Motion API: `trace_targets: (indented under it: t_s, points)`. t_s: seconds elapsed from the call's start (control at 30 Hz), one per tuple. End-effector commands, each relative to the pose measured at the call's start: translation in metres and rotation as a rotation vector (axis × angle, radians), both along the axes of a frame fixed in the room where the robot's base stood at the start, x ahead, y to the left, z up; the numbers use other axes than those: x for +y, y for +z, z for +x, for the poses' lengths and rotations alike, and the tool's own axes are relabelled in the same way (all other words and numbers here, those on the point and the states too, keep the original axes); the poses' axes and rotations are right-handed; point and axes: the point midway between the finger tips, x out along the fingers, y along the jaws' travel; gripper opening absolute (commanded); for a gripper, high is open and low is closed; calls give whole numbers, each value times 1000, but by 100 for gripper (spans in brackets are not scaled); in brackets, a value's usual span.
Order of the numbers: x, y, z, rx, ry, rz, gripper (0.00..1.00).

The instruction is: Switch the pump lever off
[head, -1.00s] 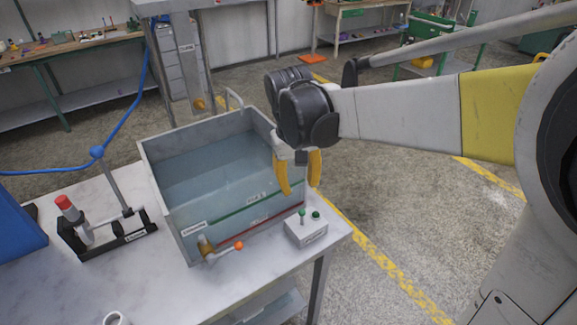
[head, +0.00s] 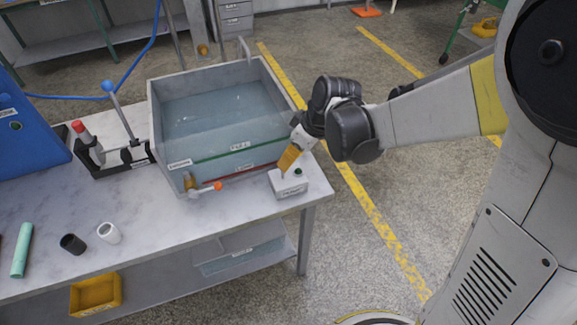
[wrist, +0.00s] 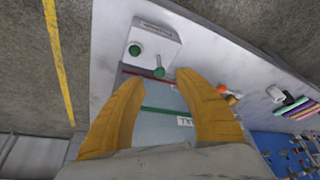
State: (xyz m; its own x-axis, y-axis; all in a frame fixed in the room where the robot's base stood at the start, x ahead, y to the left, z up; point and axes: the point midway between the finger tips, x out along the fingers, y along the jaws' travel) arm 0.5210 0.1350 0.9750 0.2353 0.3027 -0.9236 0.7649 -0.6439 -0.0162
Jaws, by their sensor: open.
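The pump switch box (head: 290,187) is a small white box at the front right corner of the table, beside the water tank (head: 238,168). A green knob (head: 298,172) shows on its top. In the wrist view the box (wrist: 160,35) has a round green knob (wrist: 135,49) and a lever with a green tip (wrist: 159,72). My gripper (head: 286,171) is over the box, pointing down at it. Its yellow fingers are apart, with the lever tip seen between and just beyond the fingertips. In the head view the fingers hide most of the lever. I cannot tell whether they touch it.
A valve with an orange knob (head: 218,186) sticks out of the tank's front, left of the box. A black stand (head: 125,157) with a blue-knobbed handle is farther left. Grey and white fittings (head: 109,232) lie on the table.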

Motion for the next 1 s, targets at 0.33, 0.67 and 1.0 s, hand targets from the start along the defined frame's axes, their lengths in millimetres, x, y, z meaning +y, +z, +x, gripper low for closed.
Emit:
trace_targets:
  t_s: [0.33, 0.67, 1.0]
  points:
    - [19, -61, 15, 1, 0, -1, 39]
    - [23, -71, 18, 1, -2, -1, 39]
    - [22, -70, 18, 1, -2, -2, 0]
